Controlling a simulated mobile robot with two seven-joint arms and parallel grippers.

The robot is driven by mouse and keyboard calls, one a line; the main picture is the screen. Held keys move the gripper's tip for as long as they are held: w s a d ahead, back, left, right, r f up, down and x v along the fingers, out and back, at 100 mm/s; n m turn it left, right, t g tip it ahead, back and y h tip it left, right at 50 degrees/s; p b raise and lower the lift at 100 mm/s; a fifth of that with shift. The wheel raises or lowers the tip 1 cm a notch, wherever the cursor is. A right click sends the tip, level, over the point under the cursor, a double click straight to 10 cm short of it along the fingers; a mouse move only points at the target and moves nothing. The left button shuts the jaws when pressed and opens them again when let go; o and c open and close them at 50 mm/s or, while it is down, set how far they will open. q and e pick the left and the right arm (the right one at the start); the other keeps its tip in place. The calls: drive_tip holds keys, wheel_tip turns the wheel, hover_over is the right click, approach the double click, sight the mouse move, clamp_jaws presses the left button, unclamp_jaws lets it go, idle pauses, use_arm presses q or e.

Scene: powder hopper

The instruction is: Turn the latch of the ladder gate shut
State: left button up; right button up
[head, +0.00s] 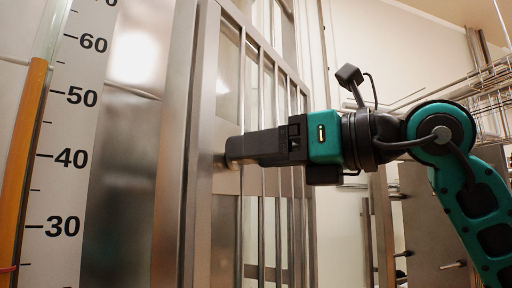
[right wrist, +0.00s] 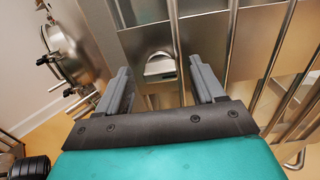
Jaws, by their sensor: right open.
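The ladder gate (head: 228,180) is a grey metal frame with vertical bars, left of centre in the head view. In the right wrist view, its flat plate (right wrist: 190,38) carries a rounded metal latch knob (right wrist: 160,68). My right gripper (head: 262,146) reaches in from the right, level with the plate. In the right wrist view my open right gripper (right wrist: 159,66) has one finger on each side of the knob, with gaps visible. In the head view the gripper hides much of the latch, so its turn is hard to tell. My left gripper is out of view.
A tall numbered scale (head: 68,150) with an orange-filled tube (head: 22,150) stands at the far left. Metal racks (head: 490,85) stand behind my right arm. In the right wrist view, a round metal vessel (right wrist: 70,52) is at the left.

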drive_tip(key=shift+w+a, duration=0.25)
drive_tip(key=shift+a, duration=0.25)
drive_tip(key=c, duration=1.1)
